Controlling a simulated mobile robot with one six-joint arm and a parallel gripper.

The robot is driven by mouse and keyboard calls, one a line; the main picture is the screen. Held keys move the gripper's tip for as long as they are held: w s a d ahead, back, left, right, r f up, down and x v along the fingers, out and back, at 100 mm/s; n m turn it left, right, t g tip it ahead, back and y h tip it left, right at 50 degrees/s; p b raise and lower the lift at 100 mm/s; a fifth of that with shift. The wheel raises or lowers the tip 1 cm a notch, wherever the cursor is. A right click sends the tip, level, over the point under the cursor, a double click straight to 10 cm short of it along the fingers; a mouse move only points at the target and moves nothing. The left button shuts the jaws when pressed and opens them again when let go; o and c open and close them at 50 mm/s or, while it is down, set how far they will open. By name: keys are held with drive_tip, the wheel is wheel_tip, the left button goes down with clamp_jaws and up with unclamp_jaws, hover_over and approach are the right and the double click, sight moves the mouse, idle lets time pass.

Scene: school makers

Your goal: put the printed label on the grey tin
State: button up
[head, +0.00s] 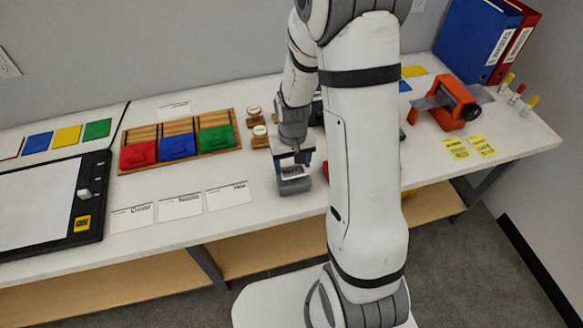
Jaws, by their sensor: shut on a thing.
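My gripper (294,164) points down near the front edge of the bench. It is shut on the printed label (293,172), a small white piece with dark print. The grey tin (295,187) is directly below the label, standing on the bench. The label appears over the tin's top; I cannot tell whether the two touch. The fingers hide part of the label and the tin's far side.
A wooden tray (130,136) holds red, blue and green pieces. Three white cards (180,207) lie left of the tin. Round-topped wooden stamps (259,132) stand behind it. An orange device (453,106) and binders (478,38) are at right. My arm hides the bench's middle.

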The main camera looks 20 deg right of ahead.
wheel_tip(320, 180, down, 3)
drive_tip(key=shift+r, duration=0.2)
drive_tip(key=shift+f, duration=0.1)
